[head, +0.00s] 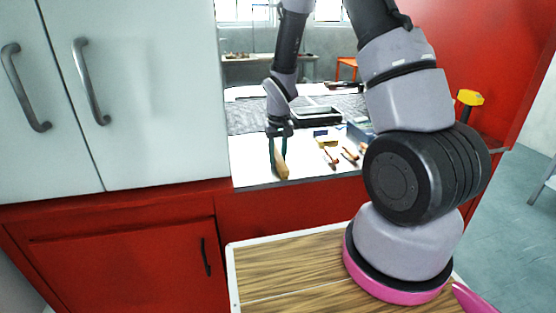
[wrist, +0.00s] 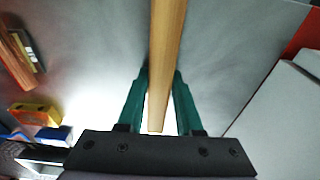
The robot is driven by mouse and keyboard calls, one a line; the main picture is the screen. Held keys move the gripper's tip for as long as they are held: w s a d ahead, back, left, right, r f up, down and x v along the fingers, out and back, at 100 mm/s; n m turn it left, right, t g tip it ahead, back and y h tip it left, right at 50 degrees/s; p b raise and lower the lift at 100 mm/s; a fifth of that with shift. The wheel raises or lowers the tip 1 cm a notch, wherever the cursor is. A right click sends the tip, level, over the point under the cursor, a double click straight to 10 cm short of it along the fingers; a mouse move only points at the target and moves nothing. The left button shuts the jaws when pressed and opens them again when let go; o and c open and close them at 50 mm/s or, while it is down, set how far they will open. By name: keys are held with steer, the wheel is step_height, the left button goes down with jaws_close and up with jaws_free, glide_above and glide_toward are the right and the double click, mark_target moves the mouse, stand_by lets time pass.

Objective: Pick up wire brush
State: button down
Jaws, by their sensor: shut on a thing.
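My gripper (head: 277,150) points down over the white ledge in the head view, its two teal fingers on either side of a wooden handle. The handle, which I take to be the wire brush (head: 282,168), is light brown and slanted. In the wrist view the brush (wrist: 168,45) runs as a long wooden bar from the top edge down between the teal fingers of the gripper (wrist: 161,85). The fingers are shut on it. No bristles show in either view. I cannot tell whether it touches the surface.
Right of my gripper on the ledge (head: 300,176) lie small red-and-wood tools (head: 331,157), a yellow item (head: 325,138) and a dark tray (head: 316,115). A yellow-headed hammer (head: 469,98) stands further right. White cabinet doors (head: 140,90) are close on the left.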

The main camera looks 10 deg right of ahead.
mark_target(278, 155)
step_height(278, 155, up, 10)
stand_by(0.5)
